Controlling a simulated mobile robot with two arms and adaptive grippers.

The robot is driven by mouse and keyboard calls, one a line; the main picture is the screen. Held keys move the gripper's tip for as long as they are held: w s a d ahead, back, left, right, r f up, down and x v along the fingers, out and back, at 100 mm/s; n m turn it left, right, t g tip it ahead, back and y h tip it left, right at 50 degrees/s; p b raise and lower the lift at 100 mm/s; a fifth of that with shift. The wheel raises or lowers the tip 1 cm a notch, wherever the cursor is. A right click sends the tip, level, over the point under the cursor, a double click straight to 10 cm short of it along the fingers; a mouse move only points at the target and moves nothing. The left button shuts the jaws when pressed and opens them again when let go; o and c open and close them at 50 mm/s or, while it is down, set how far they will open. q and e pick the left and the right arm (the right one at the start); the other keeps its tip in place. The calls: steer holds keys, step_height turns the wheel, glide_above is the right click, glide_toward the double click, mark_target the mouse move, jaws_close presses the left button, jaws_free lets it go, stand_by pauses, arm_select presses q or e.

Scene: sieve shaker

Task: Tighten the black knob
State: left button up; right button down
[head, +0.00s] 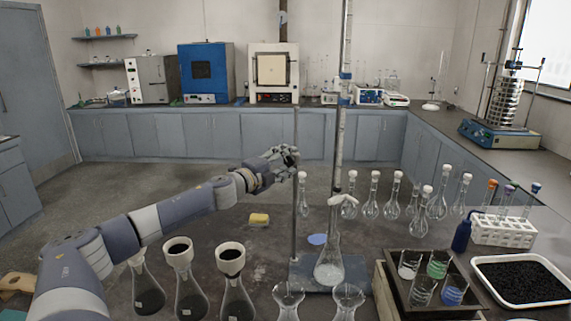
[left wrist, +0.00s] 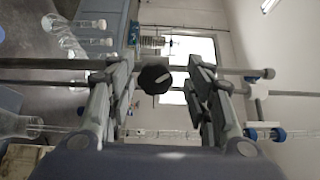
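The black knob (left wrist: 155,78) shows in the left wrist view between the two fingers of my left gripper (left wrist: 163,80). The fingers stand apart, with a visible gap on each side of the knob. The knob lies in line with a grey metal rod (left wrist: 50,64). In the head view my left gripper (head: 290,157) is beside the upper part of the thin stand rod (head: 295,220); I cannot make out the knob there. My right gripper is not in view.
A flask (head: 329,268) stands on the stand's base, below a tall glass column (head: 340,130). Several dark flasks (head: 190,295) stand below my left arm. Stoppered flasks (head: 372,205) are to the right. The sieve shaker (head: 500,130) is on the far right counter.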

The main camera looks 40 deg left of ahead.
arm_select(q)
steer(key=shift+s+d+f, duration=0.1)
steer(key=shift+s+f, duration=0.05)
steer(key=shift+f, duration=0.15)
steer(key=shift+s+f, duration=0.15)
steer(key=shift+s, duration=0.4)
steer(key=shift+s+d, duration=0.1)
steer(key=shift+s, duration=0.8)
glide_toward(287, 163)
steer(key=shift+s+r, duration=0.2)
steer(key=shift+s, duration=1.15)
